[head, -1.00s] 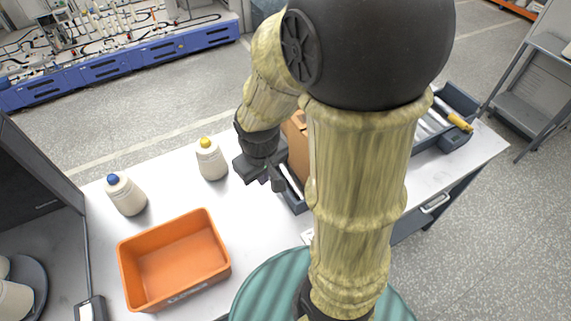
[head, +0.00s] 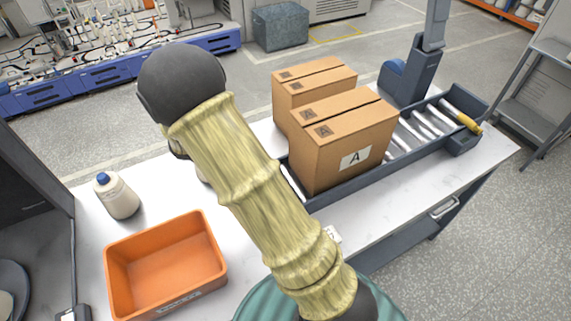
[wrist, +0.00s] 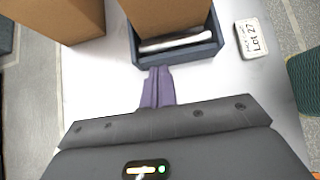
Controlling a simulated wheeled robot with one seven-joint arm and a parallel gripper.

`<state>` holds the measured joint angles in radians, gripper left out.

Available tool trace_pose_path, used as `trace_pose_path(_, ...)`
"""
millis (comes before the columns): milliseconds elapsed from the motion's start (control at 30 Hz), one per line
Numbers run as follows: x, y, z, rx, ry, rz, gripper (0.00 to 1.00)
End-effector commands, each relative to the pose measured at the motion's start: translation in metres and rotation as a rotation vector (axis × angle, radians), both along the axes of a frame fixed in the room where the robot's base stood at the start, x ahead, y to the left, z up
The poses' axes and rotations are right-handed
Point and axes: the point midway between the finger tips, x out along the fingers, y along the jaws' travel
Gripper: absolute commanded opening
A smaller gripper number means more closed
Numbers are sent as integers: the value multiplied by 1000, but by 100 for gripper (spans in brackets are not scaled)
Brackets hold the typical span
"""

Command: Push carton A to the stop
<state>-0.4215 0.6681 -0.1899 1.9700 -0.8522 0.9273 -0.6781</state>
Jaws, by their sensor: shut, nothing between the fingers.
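Carton A (head: 338,133), a brown box with an "A" label, stands upright at the left end of a dark roller track (head: 350,188). It also shows at the top of the wrist view (wrist: 165,12), with one bare roller between it and the track's near end wall (wrist: 185,55). A yellow piece (head: 467,123) lies across the track's far right end, with several bare rollers between it and the carton. My gripper (wrist: 157,72) is shut and empty, its fingertips close to the end wall; contact is unclear. In the head view my arm hides the gripper.
A second brown carton (head: 300,83) stands behind carton A, and at left in the wrist view (wrist: 60,18). An orange bin (head: 165,265) and a blue-capped bottle (head: 118,197) stand on the left. A "Lot 27" tag (wrist: 253,39) lies right of the track. A dark post (head: 422,70) rises behind.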

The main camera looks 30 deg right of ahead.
Motion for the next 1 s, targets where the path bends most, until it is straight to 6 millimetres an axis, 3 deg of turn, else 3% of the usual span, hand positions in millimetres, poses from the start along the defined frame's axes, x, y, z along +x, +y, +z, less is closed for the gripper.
trace_pose_path(267, 0, -15, -13, -1, 2, -6, 0)
trace_pose_path(733, 1, -73, -71, 1, 3, -7, 0)
trace_pose_path(1000, 3, -108, -69, 2, -1, -7, 0)
